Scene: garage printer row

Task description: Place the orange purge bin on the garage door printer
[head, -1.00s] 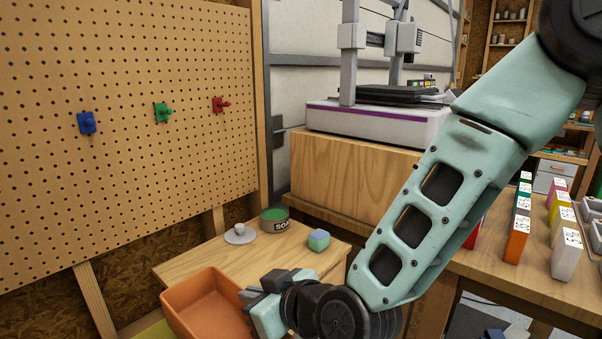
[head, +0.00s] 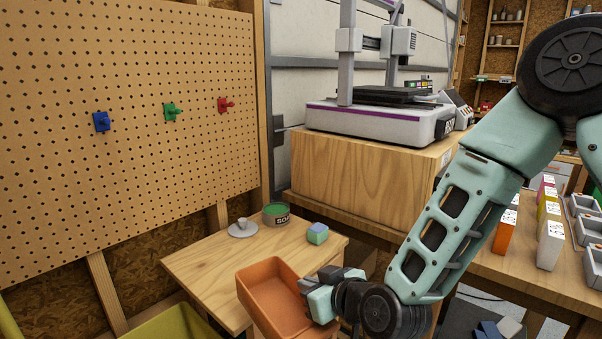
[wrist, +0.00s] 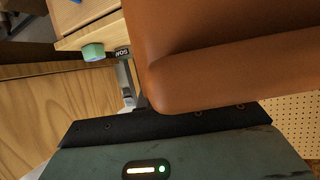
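The orange purge bin (head: 262,292) is an open, rectangular tub, held tilted in front of the small wooden table in the head view. My gripper (head: 313,290) is shut on its right wall. In the wrist view the bin (wrist: 215,50) fills the upper right, close against the gripper, and the fingertips are hidden. The garage door printer (head: 375,117), white with a purple stripe, a dark bed and an upright frame, stands on a wooden block in front of the garage door. The bin is below and to the left of it.
The small table (head: 205,262) carries a green-topped tin (head: 277,215), a grey-white dish (head: 242,230) and a blue-green block (head: 317,233). A yellow-green bin (head: 175,328) is at the bottom left. Coloured boxes (head: 549,235) line the right bench. The wooden block (head: 345,180) rises under the printer.

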